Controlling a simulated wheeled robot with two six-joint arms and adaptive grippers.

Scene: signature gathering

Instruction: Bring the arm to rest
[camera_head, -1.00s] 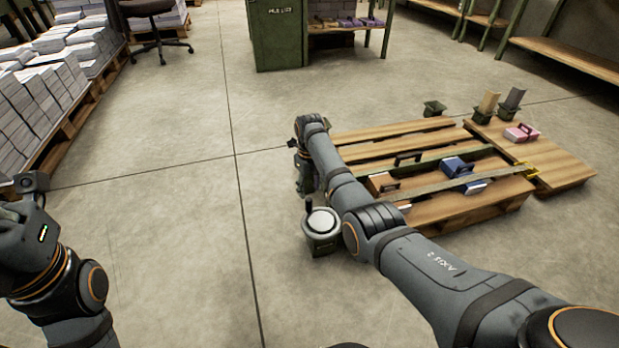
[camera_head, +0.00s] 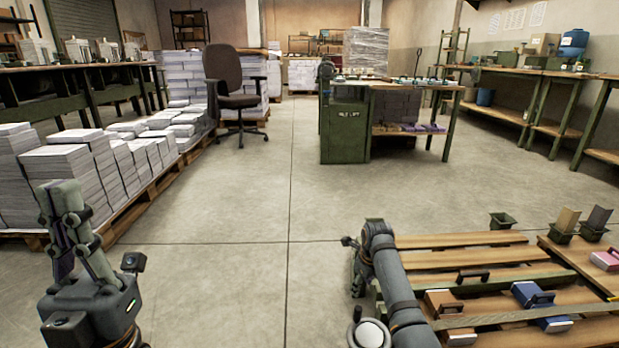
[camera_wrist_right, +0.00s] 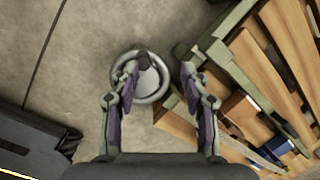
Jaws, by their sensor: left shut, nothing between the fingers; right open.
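My left gripper (camera_head: 62,190) points upward at the left of the head view. Its two fingers are together, with nothing between them. In the right wrist view the right gripper's fingers (camera_wrist_right: 158,70) are spread apart and empty. A round grey container with a pale top (camera_wrist_right: 150,88) lies below them, partly covered by the left finger; its pale top also shows in the head view (camera_head: 370,334).
The pallet holds an orange-brown block (camera_head: 441,302) and a blue block (camera_head: 538,297) with dark handles. Paper stacks (camera_head: 60,170) stand on a pallet at left. A green-legged workbench (camera_head: 344,135) and an office chair (camera_head: 237,100) stand further back. The middle floor is clear.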

